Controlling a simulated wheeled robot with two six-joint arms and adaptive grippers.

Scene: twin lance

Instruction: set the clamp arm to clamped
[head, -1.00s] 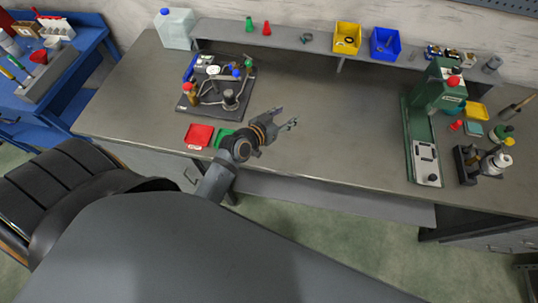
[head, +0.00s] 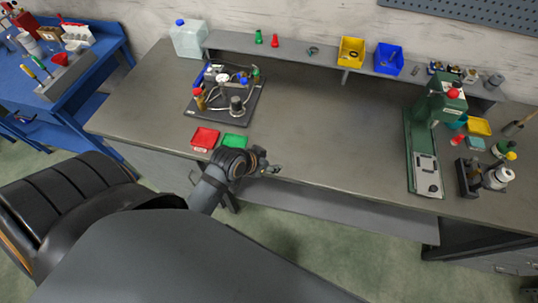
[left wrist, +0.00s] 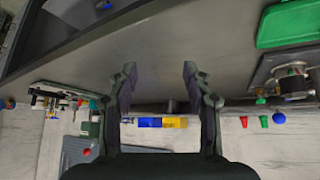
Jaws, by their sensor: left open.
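I cannot make out a clamp arm for certain. A black fixture board (head: 226,108) on the left half of the bench carries bent tubes, a round knob and small coloured parts. Part of this board also shows at the right of the left wrist view (left wrist: 262,84). A green press (head: 425,140) stands at the right of the bench. My left gripper (head: 271,169) is over the bench's front edge, right of the green tray and apart from the board. Its two fingers are spread with nothing between them in the left wrist view (left wrist: 158,78). My right gripper is not in view.
A red tray (head: 204,139) and a green tray (head: 234,141) lie in front of the board. A back shelf (head: 300,53) holds a yellow bin (head: 351,51) and a blue bin (head: 388,59). The bench middle is clear. A dark holder with bottles (head: 470,180) stands far right.

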